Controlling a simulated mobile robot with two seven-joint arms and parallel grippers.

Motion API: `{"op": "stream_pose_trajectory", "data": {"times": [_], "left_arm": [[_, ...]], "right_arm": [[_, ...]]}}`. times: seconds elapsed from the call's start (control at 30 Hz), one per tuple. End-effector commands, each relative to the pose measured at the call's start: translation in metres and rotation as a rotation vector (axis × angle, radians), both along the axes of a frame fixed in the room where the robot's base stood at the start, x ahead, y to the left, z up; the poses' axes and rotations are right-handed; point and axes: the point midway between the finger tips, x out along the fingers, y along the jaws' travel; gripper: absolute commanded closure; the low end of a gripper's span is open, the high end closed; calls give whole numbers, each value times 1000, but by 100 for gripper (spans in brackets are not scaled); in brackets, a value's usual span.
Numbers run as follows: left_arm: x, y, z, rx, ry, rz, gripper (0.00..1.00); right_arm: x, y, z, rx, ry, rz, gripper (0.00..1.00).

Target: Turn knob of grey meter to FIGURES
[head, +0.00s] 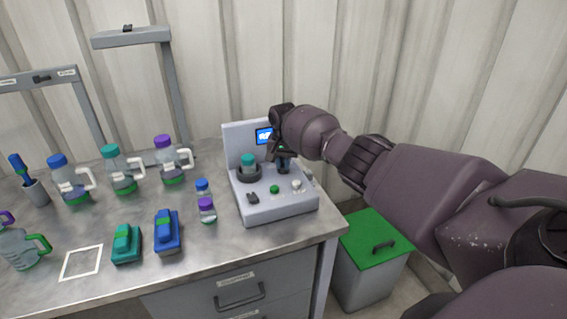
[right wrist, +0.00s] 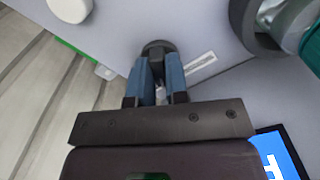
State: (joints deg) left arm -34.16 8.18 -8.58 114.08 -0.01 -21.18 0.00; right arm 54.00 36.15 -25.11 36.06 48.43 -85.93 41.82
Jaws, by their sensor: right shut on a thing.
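The grey meter (head: 275,207) stands at the right end of the metal bench. It has an upright back panel with a small lit blue screen (head: 264,136). My right gripper (head: 284,163) reaches down over the meter's right side. In the right wrist view its blue fingertips are shut on a dark round knob (right wrist: 158,46) on the meter's grey face. A white label strip (right wrist: 201,62) lies beside the knob; its text is too small to read. The gripper hides most of the knob and any pointer on it. My left gripper is not in view.
A teal-capped bottle (head: 247,160) sits in a dark ring on the meter, close to my right gripper. A green button (head: 274,189), a white knob (head: 296,185) and a black switch (head: 253,198) are on its front. Several bottles stand to the left. A green-lidded bin (head: 374,240) is at right.

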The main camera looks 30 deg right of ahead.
Motion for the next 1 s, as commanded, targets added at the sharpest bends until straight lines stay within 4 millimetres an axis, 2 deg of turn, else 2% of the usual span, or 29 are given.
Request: {"op": "stream_pose_trajectory", "data": {"times": [0.03, 0.07, 0.2, 0.57, 0.67, 1.0], "left_arm": [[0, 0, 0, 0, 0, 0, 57], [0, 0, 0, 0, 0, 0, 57], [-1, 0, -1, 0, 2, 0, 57], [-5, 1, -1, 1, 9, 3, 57], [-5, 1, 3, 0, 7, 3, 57], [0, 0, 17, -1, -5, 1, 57]], "right_arm": [[0, -1, 0, -1, -1, -1, 100], [0, -1, 0, -1, -1, -1, 81], [0, 0, 0, -1, -1, 0, 60], [0, 0, 6, -1, -2, 1, 60], [1, 0, 18, 0, -4, 2, 60], [1, 0, 78, -1, -4, 1, 60]]}}
